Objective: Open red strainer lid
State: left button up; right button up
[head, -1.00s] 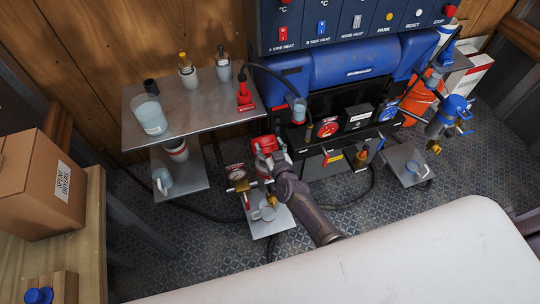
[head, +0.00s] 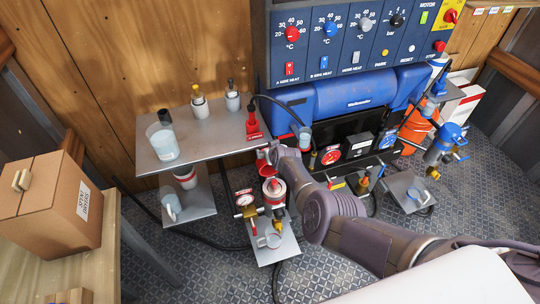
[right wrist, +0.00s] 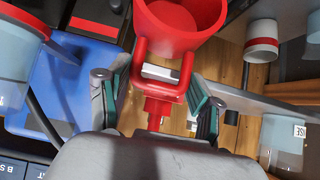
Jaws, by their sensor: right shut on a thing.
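The red strainer lid (right wrist: 182,28) is a hollow red cup with a looped handle. My right gripper (right wrist: 158,88) is shut on the handle in the right wrist view. My left gripper is not in view.
A metal shelf (head: 210,138) with bottles and a clear cup (head: 162,141) stands to the left. The blue machine (head: 345,90) is behind. A cardboard box (head: 45,200) is at far left. My right arm crosses the lower right. A gauge (head: 244,198) adjoins the strainer.

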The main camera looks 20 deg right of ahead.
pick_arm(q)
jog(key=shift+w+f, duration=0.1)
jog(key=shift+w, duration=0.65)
pick_arm(e)
jog(key=shift+w+d+r+g, duration=0.15)
jog(key=shift+w+r, duration=0.05)
jog(key=shift+w, duration=0.35)
jog(key=shift+w+d+r+g, duration=0.15)
jog(key=shift+w, duration=0.35)
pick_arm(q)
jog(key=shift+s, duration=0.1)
pick_arm(e)
jog(key=o, duration=1.4)
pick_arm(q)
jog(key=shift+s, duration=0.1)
pick_arm(e)
jog(key=shift+s, duration=0.15)
jog(key=shift+f, duration=0.1)
jog(key=shift+s, duration=0.1)
jog(key=shift+r, duration=0.6)
notch_tip(320, 180, up, 9)
jog(key=shift+f, duration=0.1)
